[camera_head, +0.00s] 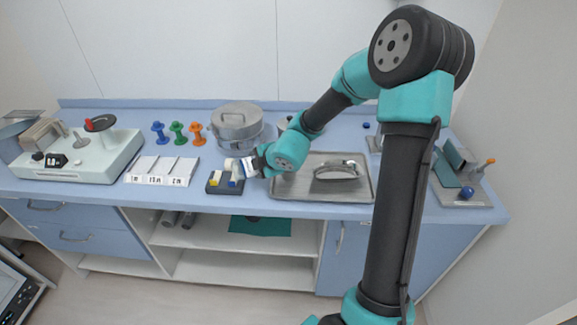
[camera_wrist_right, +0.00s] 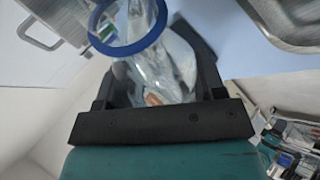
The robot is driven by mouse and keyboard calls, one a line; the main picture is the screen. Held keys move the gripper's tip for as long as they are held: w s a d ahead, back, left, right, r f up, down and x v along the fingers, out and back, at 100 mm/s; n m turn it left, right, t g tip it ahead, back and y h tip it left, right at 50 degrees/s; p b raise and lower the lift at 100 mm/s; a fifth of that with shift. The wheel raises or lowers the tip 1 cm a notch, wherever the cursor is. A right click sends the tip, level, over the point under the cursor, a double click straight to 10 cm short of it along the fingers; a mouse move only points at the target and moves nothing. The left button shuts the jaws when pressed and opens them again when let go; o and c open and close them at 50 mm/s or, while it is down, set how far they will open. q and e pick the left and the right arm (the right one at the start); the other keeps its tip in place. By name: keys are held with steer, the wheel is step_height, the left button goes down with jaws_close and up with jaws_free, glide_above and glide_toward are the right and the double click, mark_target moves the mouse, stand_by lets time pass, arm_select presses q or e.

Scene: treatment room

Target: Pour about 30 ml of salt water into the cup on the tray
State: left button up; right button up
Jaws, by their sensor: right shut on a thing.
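My right gripper (camera_head: 252,165) is shut on a clear vessel with a blue rim, just left of the tray and above the counter. The clear vessel (camera_wrist_right: 150,72) fills the space between the fingers in the right wrist view, its round blue rim toward the top left. How much liquid it holds I cannot tell. The metal tray (camera_head: 300,196) lies on the counter right of the gripper, and its corner shows in the wrist view (camera_wrist_right: 292,38). A shiny curved metal dish (camera_head: 337,173) sits on it. I cannot make out a separate cup there. My left gripper is not in view.
A dark block (camera_head: 225,187) with yellow and blue parts sits just below the gripper. A lidded metal pot (camera_head: 236,121) stands behind. White cards (camera_head: 160,170), coloured stands (camera_head: 177,133) and a pale device (camera_head: 80,155) are left. A grey rack (camera_head: 460,185) is right.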

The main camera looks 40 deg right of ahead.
steer(key=shift+w+a+b, duration=0.15)
steer(key=shift+a+b, duration=0.1)
steer(key=shift+b, duration=0.5)
steer(key=shift+a+b, duration=0.1)
steer(key=shift+b, duration=0.9)
